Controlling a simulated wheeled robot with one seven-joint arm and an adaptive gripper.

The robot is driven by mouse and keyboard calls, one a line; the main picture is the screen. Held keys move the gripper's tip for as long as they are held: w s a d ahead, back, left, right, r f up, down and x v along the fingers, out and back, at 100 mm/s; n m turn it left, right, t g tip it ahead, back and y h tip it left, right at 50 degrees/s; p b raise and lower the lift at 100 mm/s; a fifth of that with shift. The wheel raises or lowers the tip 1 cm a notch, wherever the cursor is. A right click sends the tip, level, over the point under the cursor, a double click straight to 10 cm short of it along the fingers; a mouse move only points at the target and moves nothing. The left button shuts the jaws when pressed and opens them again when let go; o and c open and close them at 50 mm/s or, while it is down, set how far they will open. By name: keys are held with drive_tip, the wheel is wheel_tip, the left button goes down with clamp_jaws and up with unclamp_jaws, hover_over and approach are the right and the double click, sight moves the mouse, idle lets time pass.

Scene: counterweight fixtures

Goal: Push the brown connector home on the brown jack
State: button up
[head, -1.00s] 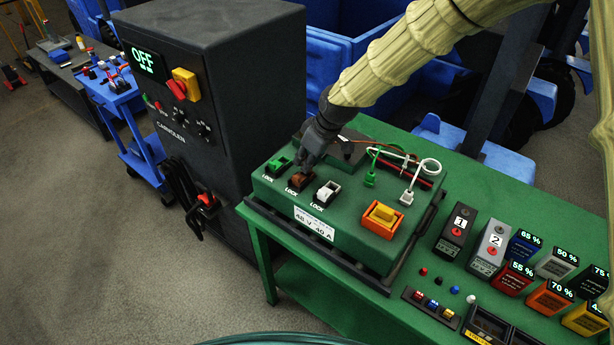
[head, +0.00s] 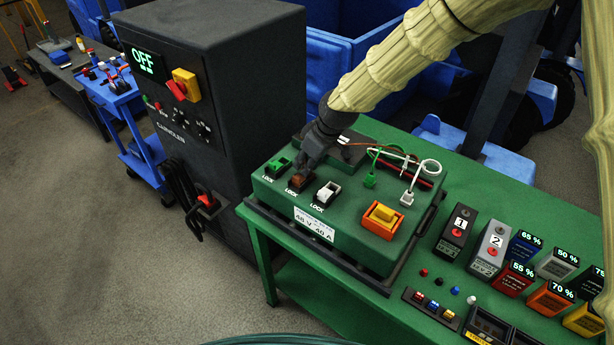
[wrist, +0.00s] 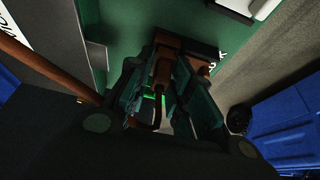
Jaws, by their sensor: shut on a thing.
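My gripper (head: 303,167) is shut on the brown connector (wrist: 162,76), whose body shows between the two fingers in the wrist view. The brown jack (head: 296,184) sits on the green box, between a green jack and a white jack. The fingers hide the contact, so I cannot tell how deep the connector sits. The word LOCK is printed in front of the jack.
The green jack (head: 279,163) and white jack (head: 327,193) stand close on either side. A green connector (head: 370,180) and a white connector (head: 407,198) with cables are to the right. An orange and yellow switch (head: 383,216) is in front. A dark cabinet (head: 240,90) stands left.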

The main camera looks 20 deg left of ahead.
drive_tip(key=shift+s+f, duration=0.1)
drive_tip(key=shift+f, duration=0.2)
idle(0.4)
drive_tip(key=o, duration=0.8)
drive_tip(key=shift+c, duration=0.2)
drive_tip(key=shift+r, duration=0.1)
drive_tip(key=shift+r+p, duration=1.1)
drive_tip(key=shift+r, duration=0.65)
clamp_jaws()
